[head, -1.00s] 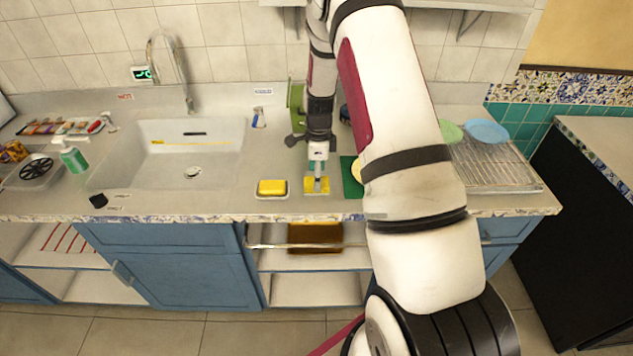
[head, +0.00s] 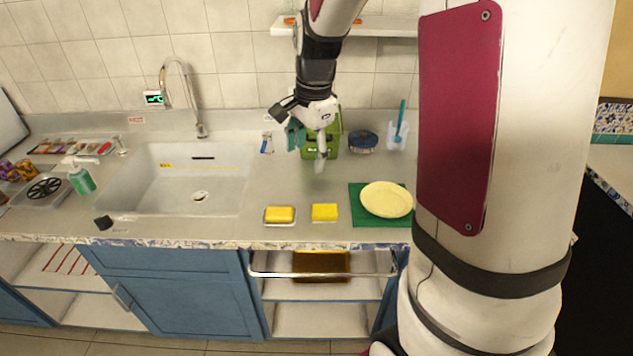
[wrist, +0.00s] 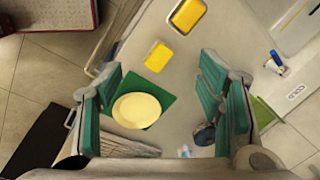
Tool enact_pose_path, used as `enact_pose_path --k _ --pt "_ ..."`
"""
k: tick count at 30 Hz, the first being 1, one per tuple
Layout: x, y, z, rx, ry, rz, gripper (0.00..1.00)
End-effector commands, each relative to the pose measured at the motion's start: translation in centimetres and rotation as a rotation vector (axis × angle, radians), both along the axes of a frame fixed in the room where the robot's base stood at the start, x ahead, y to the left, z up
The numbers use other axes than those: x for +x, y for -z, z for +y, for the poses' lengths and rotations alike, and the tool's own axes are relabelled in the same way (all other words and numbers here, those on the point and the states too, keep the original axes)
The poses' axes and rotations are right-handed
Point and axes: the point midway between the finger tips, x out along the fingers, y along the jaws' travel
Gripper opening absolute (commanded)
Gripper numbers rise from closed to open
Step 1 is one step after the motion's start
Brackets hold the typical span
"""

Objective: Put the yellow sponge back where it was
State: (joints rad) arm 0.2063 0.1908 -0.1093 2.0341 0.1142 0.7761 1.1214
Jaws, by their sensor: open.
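Two yellow sponges are near the counter's front edge in the head view. The left sponge (head: 280,214) rests in a small pale dish (head: 266,221). The right sponge (head: 324,212) lies on the bare counter beside it. In the wrist view the dish sponge (wrist: 188,14) is at the top and the bare-counter sponge (wrist: 158,56) is below it. My gripper (head: 308,148) is open and empty, raised above the counter behind the right sponge. In the wrist view its teal-padded fingers (wrist: 160,72) are wide apart, with nothing between them.
A green mat (head: 362,215) with a cream plate (head: 386,199) lies right of the sponges. A green object (head: 333,145), a blue round container (head: 362,141) and a cup (head: 397,137) stand at the back. The sink (head: 190,185) is to the left.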

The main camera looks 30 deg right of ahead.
Motion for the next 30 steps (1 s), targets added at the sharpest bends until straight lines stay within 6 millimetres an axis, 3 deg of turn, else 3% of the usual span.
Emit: enact_pose_path --k 1,6,12,21,25,30 --pt "-1.1 -1.9 1.3 -0.016 -0.093 -0.029 0.61" --pt "-5.4 -6.5 5.0 -0.091 -0.430 -0.103 0.61" --pt "-11.3 -10.0 8.5 -0.212 -0.819 -0.180 0.61" --pt "-19.1 -11.4 11.5 -0.415 -1.302 -0.254 0.61" --pt "-20.7 -11.3 11.9 -0.467 -1.405 -0.263 0.61" --pt "-21.2 -11.2 12.0 -0.485 -1.443 -0.264 0.61"
